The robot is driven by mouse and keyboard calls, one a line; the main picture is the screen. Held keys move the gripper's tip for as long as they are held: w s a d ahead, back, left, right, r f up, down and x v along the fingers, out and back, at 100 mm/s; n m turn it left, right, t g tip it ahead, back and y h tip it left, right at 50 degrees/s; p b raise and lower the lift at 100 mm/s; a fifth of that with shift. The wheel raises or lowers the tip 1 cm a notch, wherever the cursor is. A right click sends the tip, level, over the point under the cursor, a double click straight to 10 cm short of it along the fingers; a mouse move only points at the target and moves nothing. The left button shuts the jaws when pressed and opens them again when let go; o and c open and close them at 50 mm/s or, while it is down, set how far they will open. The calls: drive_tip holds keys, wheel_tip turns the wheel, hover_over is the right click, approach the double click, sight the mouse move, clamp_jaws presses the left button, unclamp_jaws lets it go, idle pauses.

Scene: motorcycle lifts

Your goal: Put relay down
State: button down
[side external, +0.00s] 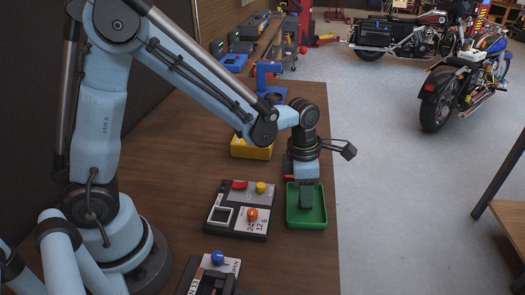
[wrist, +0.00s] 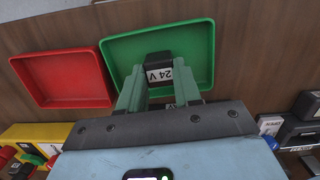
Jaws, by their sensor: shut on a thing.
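My gripper (wrist: 160,88) is shut on the relay (wrist: 159,62), a small black block with a white "24 V" label. The relay is over the green tray (wrist: 203,50) in the wrist view. In the side external view my gripper (side external: 306,200) points down into the area of the green tray (side external: 322,220). The relay is hard to make out there, and I cannot tell whether it touches the tray floor.
A red tray (wrist: 62,72) stands beside the green one. A board (side external: 228,229) with an empty square frame and coloured knobs lies left of the green tray. The table's edge is close on the right.

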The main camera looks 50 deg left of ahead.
drive_tip(key=c, duration=0.8)
unclamp_jaws()
wheel_tip(320, 180, up, 12)
drive_tip(key=s+f, duration=0.1)
drive_tip(key=s+a+m+t, duration=0.2)
drive_tip(key=m, duration=0.7)
drive_tip(key=s+a+m+t, duration=0.2)
drive_tip(key=s+m, duration=0.1)
drive_tip(key=m, duration=0.6)
drive_tip(key=s+a+m+t, duration=0.2)
drive_tip(key=s+a+m, duration=0.1)
drive_tip(key=m, duration=0.7)
drive_tip(key=shift+s+y, duration=0.25)
drive_tip(key=shift+y, duration=0.15)
